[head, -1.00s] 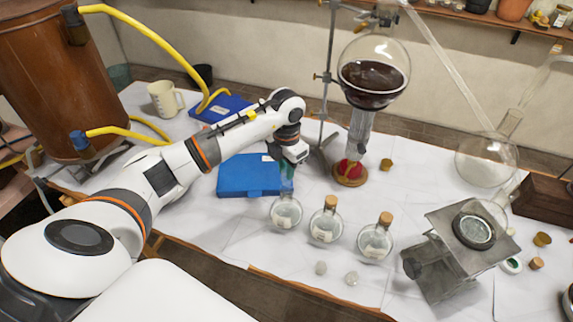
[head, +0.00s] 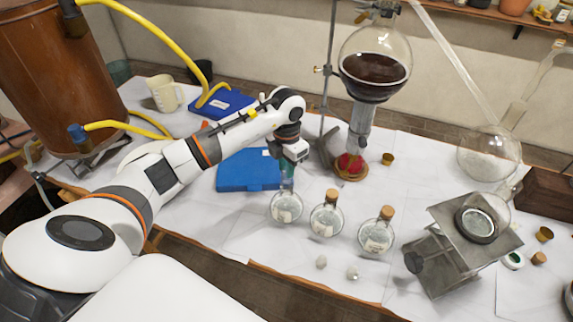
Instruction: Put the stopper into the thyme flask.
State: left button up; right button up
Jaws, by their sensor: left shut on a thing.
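Three round clear glass flasks stand in a row on the white cloth. The left flask (head: 285,208) has its neck under my left gripper (head: 288,181). The middle flask (head: 326,221) and right flask (head: 376,237) carry cork stoppers. The flask labels are too small to read, so I cannot tell which is thyme. My left gripper points down and is shut at the left flask's mouth. The stopper in its jaws is hidden by the fingers, and I cannot tell whether it is inside the neck. My right gripper is out of view.
A blue case (head: 249,171) lies just left of the gripper. A stand with a large flask of dark liquid (head: 374,72) rises behind. A metal jack (head: 457,239) stands at the right. Two small pale pieces (head: 352,272) lie near the table's front edge.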

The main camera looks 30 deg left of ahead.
pick_arm(q)
jog(key=shift+f+b, duration=0.45)
jog(key=shift+f, duration=0.15)
dwell(0.7)
jog(key=shift+f+b, duration=0.3)
jog(key=shift+b, duration=0.05)
dwell(0.5)
dwell(0.4)
jog(key=shift+f+b, duration=0.45)
jog(key=shift+b, duration=0.1)
dwell(0.9)
jog(key=o, duration=1.4)
jog(key=shift+r, duration=0.1)
jog(key=shift+r+p, duration=2.25)
jog(key=shift+r, duration=1.15)
